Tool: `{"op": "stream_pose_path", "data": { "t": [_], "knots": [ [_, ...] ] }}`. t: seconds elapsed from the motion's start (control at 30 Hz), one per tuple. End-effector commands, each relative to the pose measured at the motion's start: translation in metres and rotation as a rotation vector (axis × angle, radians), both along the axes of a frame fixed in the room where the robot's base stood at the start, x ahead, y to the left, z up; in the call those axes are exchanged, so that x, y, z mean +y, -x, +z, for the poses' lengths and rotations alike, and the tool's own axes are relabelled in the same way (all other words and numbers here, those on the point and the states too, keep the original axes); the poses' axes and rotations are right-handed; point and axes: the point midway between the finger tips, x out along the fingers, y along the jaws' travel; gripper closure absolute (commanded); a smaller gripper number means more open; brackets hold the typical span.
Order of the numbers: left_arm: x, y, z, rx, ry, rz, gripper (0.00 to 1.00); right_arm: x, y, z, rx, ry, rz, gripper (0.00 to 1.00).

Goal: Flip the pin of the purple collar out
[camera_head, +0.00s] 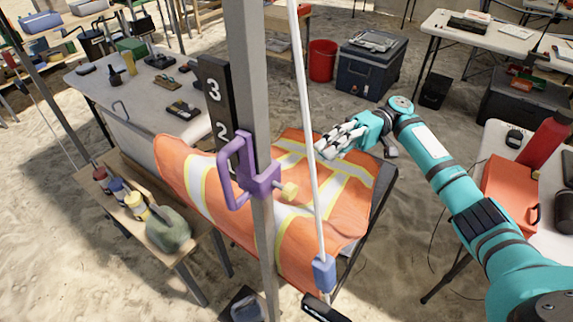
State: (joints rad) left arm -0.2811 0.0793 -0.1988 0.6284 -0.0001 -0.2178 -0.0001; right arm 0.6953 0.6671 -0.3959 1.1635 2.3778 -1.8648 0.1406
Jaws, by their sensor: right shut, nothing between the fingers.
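The purple collar (262,187) sits around the upright grey pole (249,90) in the middle of the view, with a looped purple handle on its left side. My right gripper (324,149) is shut and empty. In the picture it is up and to the right of the collar, apart from it, with its fingers pointing left. How far in depth it is from the pin is hard to tell. My left gripper is not in view.
A thin white pole (305,110) with a blue piece (324,273) stands between the collar and my right gripper in the picture. A black number plate (217,100) is beside the grey pole. An orange vest (340,212) lies behind. Tables with gear stand around.

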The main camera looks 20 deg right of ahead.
Motion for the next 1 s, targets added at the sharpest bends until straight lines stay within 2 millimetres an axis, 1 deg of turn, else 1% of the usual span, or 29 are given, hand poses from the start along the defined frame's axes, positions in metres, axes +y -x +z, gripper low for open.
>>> {"op": "stream_pose_path", "data": {
  "t": [0.03,0.1,0.2,0.27,0.37,0.43,0.6,0.7,0.83,1.0],
  "knots": [
    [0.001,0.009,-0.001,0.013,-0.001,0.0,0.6,0.0,0.0,0.0,0.001,0.0,-0.001,1.0],
    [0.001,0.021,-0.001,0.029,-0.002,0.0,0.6,0.0,0.0,0.0,0.001,0.0,-0.002,1.0],
    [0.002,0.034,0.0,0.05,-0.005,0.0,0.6,0.003,0.001,0.0,0.002,0.002,-0.002,1.0],
    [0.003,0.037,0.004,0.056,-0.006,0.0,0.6,0.008,0.003,0.001,0.003,0.002,-0.002,1.0],
    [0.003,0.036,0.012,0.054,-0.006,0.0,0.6,0.021,0.007,0.003,0.003,0.002,-0.001,1.0],
    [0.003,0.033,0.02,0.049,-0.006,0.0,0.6,0.034,0.012,0.003,0.003,0.002,0.0,1.0],
    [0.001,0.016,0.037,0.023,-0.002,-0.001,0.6,0.064,0.022,0.004,0.004,0.001,-0.002,1.0],
    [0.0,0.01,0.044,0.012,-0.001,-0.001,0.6,0.078,0.026,0.002,0.003,0.002,-0.002,1.0],
    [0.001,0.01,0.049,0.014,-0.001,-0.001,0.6,0.09,0.03,0.001,0.003,0.002,-0.003,1.0],
    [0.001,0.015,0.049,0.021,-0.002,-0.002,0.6,0.095,0.032,-0.001,0.003,0.002,-0.005,1.0]
  ]
}}
